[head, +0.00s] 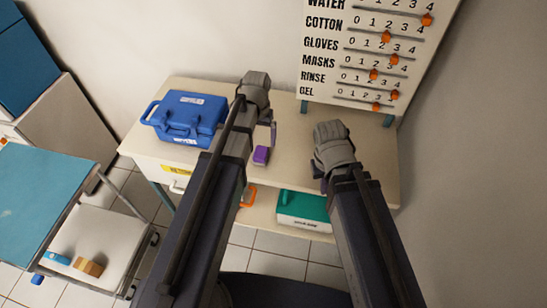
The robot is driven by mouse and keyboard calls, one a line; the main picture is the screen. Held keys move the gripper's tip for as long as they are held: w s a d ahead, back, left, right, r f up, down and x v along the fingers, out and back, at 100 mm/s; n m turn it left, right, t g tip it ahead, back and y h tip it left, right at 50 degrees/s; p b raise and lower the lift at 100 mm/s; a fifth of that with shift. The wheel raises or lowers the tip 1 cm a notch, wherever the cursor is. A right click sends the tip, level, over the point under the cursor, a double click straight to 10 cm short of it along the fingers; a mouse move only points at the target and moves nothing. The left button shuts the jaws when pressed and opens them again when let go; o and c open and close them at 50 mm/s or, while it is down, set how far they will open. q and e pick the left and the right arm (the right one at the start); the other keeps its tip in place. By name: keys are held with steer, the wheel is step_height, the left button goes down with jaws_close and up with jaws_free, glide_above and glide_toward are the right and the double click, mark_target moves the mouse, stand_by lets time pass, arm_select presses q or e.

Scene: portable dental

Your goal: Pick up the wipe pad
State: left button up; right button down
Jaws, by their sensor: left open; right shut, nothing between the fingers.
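A small purple block (261,155), which may be the wipe pad, lies on the cream table top (291,163); no label on it is readable. My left gripper (258,137) is open over the table, just behind and above the purple block, and its own arm hides part of it. I cannot tell whether it touches the block. My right gripper (320,182) is shut and empty over the right part of the table, mostly hidden by its wrist.
A blue case (186,117) stands on the table's left part. A green box (303,207) and an orange item (249,194) are on the shelf below. A slider board (366,50) rises behind. A cart (100,238) at left holds a tan block (88,266).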

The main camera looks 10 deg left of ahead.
mark_target(260, 152)
arm_select(q)
steer(key=shift+w, duration=0.2)
steer(key=f+b, duration=0.8)
steer(key=shift+s, duration=0.3)
steer(key=shift+r, duration=0.1)
steer(key=shift+c, duration=0.2)
jaws_close()
stand_by(0.6)
steer(key=shift+r, duration=0.1)
step_height(260, 152, up, 10)
steer(key=p, duration=1)
